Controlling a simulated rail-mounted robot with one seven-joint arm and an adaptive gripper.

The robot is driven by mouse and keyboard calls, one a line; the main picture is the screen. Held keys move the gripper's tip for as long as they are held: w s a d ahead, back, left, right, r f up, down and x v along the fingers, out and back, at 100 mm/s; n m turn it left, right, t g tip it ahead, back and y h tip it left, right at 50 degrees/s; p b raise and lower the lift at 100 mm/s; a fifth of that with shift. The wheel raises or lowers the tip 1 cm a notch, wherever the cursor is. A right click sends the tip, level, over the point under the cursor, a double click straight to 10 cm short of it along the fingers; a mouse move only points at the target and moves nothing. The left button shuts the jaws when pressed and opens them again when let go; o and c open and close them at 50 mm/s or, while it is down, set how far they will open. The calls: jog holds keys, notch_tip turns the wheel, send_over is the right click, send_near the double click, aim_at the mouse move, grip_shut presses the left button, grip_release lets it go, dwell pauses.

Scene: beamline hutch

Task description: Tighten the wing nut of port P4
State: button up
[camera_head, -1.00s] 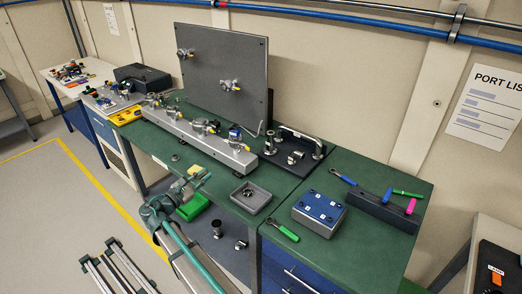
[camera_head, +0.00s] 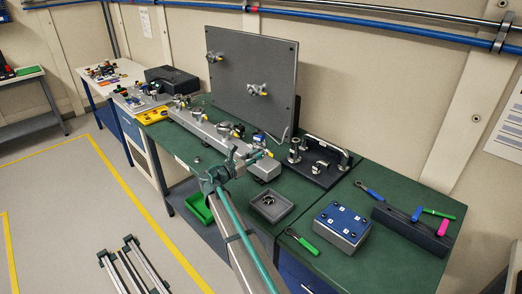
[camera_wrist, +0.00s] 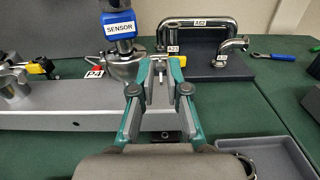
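In the wrist view, the P4 label (camera_wrist: 94,72) is on the long grey manifold bar (camera_wrist: 60,116). Just right of it is a round metal clamp (camera_wrist: 126,66) under a blue body marked SENSOR (camera_wrist: 118,24). My gripper (camera_wrist: 160,66) has its two teal fingers parted, with their tips just right of the clamp. A small metal piece shows between the fingertips; I cannot tell whether it is the wing nut or whether the fingers touch it. In the head view, my gripper (camera_head: 243,156) is at the bar's right end.
A grey tray (camera_head: 288,209) sits right of my arm, with a ring in it. A blue-topped box (camera_head: 343,224) and several tools lie farther right. An upright grey panel (camera_head: 262,100) rises behind the bar.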

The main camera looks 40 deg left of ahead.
aim_at(264, 154)
jog(key=shift+w+d+p, duration=0.15)
jog(key=shift+w+p, duration=0.2)
jog(key=shift+w, duration=1.25)
grip_shut()
jog(key=shift+f+b, duration=0.1)
jog(key=shift+b, duration=0.25)
